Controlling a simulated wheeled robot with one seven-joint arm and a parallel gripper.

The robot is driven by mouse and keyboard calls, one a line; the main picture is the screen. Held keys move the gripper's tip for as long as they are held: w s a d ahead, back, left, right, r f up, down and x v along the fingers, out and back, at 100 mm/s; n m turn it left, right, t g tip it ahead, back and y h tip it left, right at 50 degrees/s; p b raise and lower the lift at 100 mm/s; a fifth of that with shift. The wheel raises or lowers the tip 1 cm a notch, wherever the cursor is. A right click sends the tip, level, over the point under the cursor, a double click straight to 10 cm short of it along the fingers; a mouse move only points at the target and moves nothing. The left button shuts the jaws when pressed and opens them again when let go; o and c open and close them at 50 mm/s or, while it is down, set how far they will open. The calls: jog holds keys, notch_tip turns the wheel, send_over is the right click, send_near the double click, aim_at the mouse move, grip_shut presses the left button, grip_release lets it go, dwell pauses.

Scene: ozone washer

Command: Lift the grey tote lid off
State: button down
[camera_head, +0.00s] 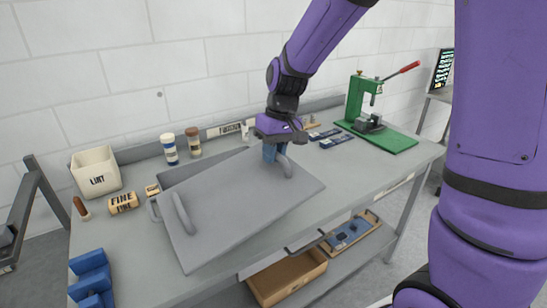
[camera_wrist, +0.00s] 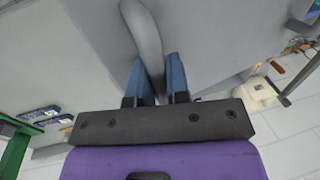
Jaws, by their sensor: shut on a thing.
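The grey tote lid (camera_head: 232,200) is a flat panel with two raised loop handles, and it sits tilted over the grey tote (camera_head: 205,168). Its left handle (camera_head: 183,213) is free. My gripper (camera_head: 276,153) is at the right handle (camera_head: 286,167), with blue fingers shut on it. In the wrist view the handle (camera_wrist: 145,38) passes between the two blue fingers of my gripper (camera_wrist: 156,80). The lid (camera_wrist: 95,40) fills much of that view. The tote shows only along its back and left edges; the lid covers the rest. I cannot tell whether lid and tote touch.
On the workbench (camera_head: 340,170), a white LINT bin (camera_head: 97,172), a FINE-labelled roll (camera_head: 124,203) and two jars (camera_head: 169,149) stand left and behind. Blue blocks (camera_head: 92,275) sit front left. A green press (camera_head: 364,105) stands at the right.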

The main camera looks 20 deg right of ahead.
jog(key=shift+r, duration=3.35)
